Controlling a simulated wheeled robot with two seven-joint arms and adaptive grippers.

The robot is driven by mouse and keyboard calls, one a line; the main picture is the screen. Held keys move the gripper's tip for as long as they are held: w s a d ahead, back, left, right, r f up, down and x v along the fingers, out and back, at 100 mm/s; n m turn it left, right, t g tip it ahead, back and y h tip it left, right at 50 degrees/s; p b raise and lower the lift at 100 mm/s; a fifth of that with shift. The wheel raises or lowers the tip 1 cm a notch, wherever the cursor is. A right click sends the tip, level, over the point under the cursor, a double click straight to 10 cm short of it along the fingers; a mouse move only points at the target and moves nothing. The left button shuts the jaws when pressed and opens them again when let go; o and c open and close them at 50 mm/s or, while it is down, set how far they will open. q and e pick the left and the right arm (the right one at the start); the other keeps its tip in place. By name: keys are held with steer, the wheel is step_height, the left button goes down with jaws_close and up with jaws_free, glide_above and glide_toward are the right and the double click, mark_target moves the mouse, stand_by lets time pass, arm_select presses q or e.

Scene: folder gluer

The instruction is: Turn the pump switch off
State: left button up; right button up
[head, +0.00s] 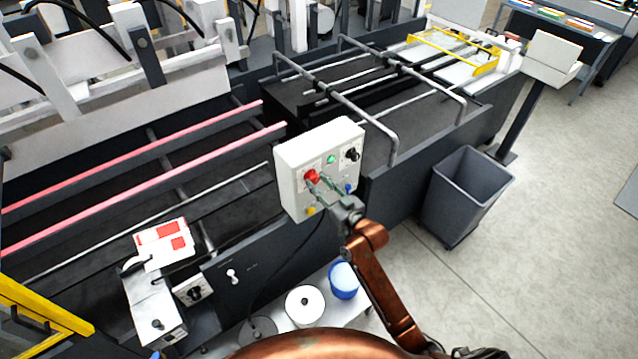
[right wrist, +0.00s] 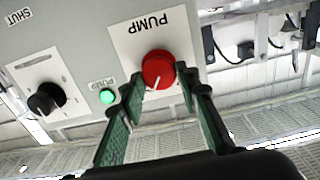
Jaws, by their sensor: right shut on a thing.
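The pump switch is a red round knob (head: 311,176) on the front of a white control box (head: 291,152). In the right wrist view the red knob (right wrist: 158,68) sits on a white plate labelled PUMP, which appears upside down, and a white pointer line shows on the knob. A green lamp (right wrist: 107,96) labelled PUMP beside it is lit. My right gripper (head: 322,181) is at the box, its green-padded fingers (right wrist: 160,90) shut on the red knob from both sides. My left gripper is not in view.
A black knob (head: 351,154), a blue button (head: 348,189) and a yellow button (head: 310,211) are on the same box. A bent metal rail (head: 392,140) stands close to its right. A grey bin (head: 465,190) stands on the floor at right, with free floor beyond.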

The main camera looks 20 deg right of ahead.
steer(key=n, duration=0.7)
steer(key=shift+a+f, duration=0.1)
steer(key=n, duration=0.3)
steer(key=shift+n, duration=0.4)
steer(key=shift+a+n, duration=0.1)
steer(key=shift+n, duration=1.4)
steer(key=o, duration=1.1)
